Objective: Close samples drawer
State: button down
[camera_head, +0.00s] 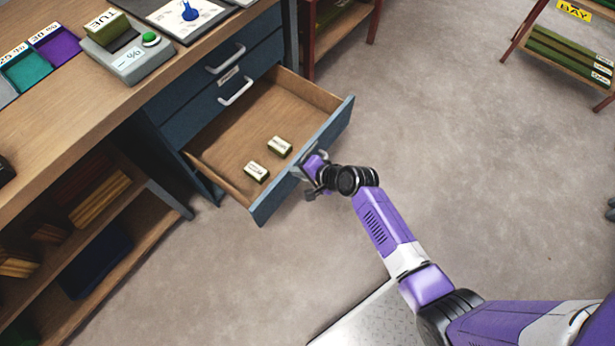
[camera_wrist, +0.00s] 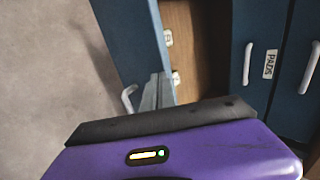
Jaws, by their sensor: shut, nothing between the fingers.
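The samples drawer (camera_head: 225,150) is pulled well out of the blue cabinet under the bench. It is the lowest of the drawers in view. Two small labelled boxes (camera_head: 279,147) lie inside it. My gripper (camera_head: 308,176) is at the outer side of the drawer's blue front (camera_head: 330,130), near its middle, by the handle. In the wrist view the shut fingers (camera_wrist: 158,92) are close to the drawer front (camera_wrist: 130,40), with the drawer's pale handle (camera_wrist: 128,97) just left of them. Whether the fingers touch the front cannot be told.
Two shut drawers with white handles (camera_head: 235,92) sit above the open one. A low shelf (camera_head: 100,270) stands at left. A red-legged rack (camera_head: 560,50) is far right. The floor (camera_head: 450,130) between is clear.

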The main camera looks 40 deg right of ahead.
jog(key=w+a+b, duration=0.4)
jog(key=w+b, duration=0.2)
jog(key=w, duration=0.7)
jog(key=w+a+b, duration=0.4)
jog(key=w+b, duration=0.2)
jog(key=w, duration=0.7)
jog(key=shift+w+a, duration=0.2)
jog(key=shift+a, duration=0.1)
jog(key=shift+f, duration=0.1)
